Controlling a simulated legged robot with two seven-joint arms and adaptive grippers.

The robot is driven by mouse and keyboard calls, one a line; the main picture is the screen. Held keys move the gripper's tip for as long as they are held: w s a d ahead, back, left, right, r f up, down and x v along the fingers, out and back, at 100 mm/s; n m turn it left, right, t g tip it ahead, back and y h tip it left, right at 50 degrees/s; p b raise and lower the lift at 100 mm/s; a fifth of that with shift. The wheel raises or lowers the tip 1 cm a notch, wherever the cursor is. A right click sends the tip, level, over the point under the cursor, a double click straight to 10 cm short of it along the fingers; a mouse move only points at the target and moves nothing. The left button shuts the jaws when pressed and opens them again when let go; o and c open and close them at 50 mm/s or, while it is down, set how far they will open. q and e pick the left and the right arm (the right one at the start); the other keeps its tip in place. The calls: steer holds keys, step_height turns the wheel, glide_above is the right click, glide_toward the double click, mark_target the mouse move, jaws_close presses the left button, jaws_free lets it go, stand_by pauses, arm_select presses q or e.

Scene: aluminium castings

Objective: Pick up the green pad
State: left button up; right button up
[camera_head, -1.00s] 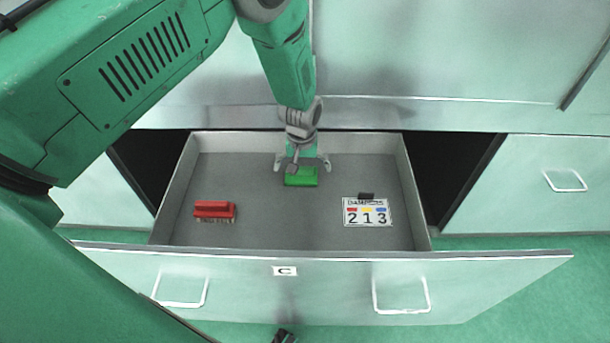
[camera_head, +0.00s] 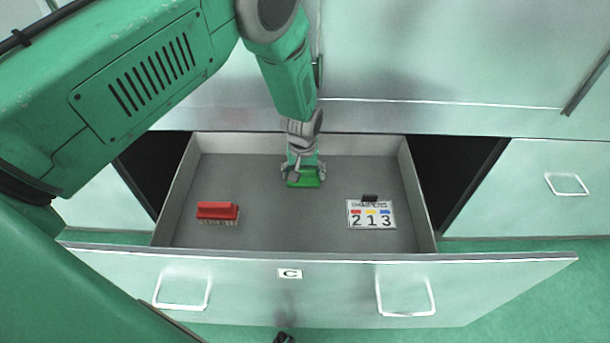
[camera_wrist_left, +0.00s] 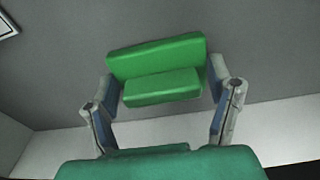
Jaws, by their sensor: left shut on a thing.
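The green pad (camera_head: 305,180) is a small block with a raised step, in the back middle of the open drawer. My left gripper (camera_head: 304,174) reaches down over it from above. In the left wrist view the green pad (camera_wrist_left: 158,70) sits between the two fingers of my left gripper (camera_wrist_left: 163,95), one at each end, and the gripper is shut on it. The pad appears at or very near the drawer floor; I cannot tell if it is lifted. My right gripper is not in view.
The drawer (camera_head: 270,228) is pulled out, with raised walls and a front labelled C. A red brush (camera_head: 217,210) lies at its left. A number card (camera_head: 371,214) with a black clip (camera_head: 370,197) lies at its right. The drawer floor between them is clear.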

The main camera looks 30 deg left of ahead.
mark_target(306, 171)
arm_select(q)
steer(key=shift+s+r, duration=0.35)
steer(key=r, duration=0.2)
steer(key=r+p, duration=0.1)
steer(key=r, duration=0.1)
steer(key=d+r, duration=0.1)
steer(key=r, duration=0.1)
steer(key=shift+w, duration=0.1)
steer(key=s+d, duration=0.1)
steer(key=s, duration=0.2)
steer(key=s+d+p, duration=0.1)
steer(key=s, duration=0.2)
steer(key=s+d, duration=0.1)
steer(key=s, duration=0.2)
steer(key=shift+d, duration=0.3)
steer(key=s+d, duration=0.1)
steer(key=s, duration=0.1)
steer(key=s+d, duration=0.2)
steer(key=s, duration=0.1)
steer(key=s+d+p, duration=0.1)
steer(key=s, duration=0.1)
steer(key=shift+s+d, duration=0.25)
steer(key=shift+s, duration=0.15)
steer(key=shift+s+d, duration=0.1)
steer(key=shift+s, duration=0.3)
